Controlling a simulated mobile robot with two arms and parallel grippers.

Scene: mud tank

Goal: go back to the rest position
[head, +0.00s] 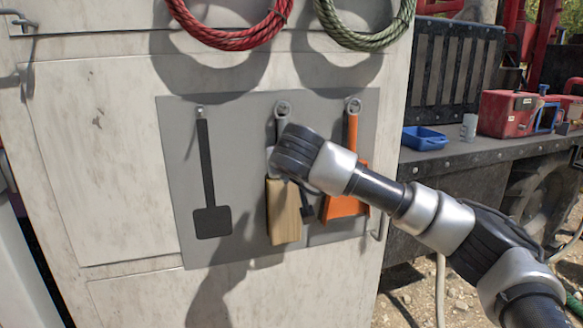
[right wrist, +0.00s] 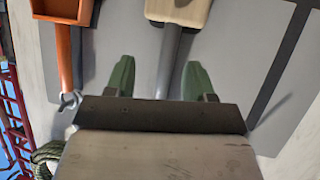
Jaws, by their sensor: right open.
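My right arm reaches in from the right in the head view, across a grey tool board (head: 180,140) on a pale cabinet. My right gripper (right wrist: 157,75) is open, with its two green fingers apart. The grey shaft of a tool with a wooden head (head: 284,212) shows between and beyond the fingers; I cannot tell how far off it is. This tool hangs in the board's middle, partly hidden by my wrist. An orange scoop (head: 346,206) hangs to its right; it also shows in the right wrist view (right wrist: 66,50). My left gripper is not in view.
A flat dark shovel shape (head: 212,222) is on the board's left. Red (head: 232,38) and green (head: 362,38) coils hang above. At right, a truck bed carries a blue tray (head: 424,139) and a red box (head: 505,113). A handle (head: 380,222) sits beside the board.

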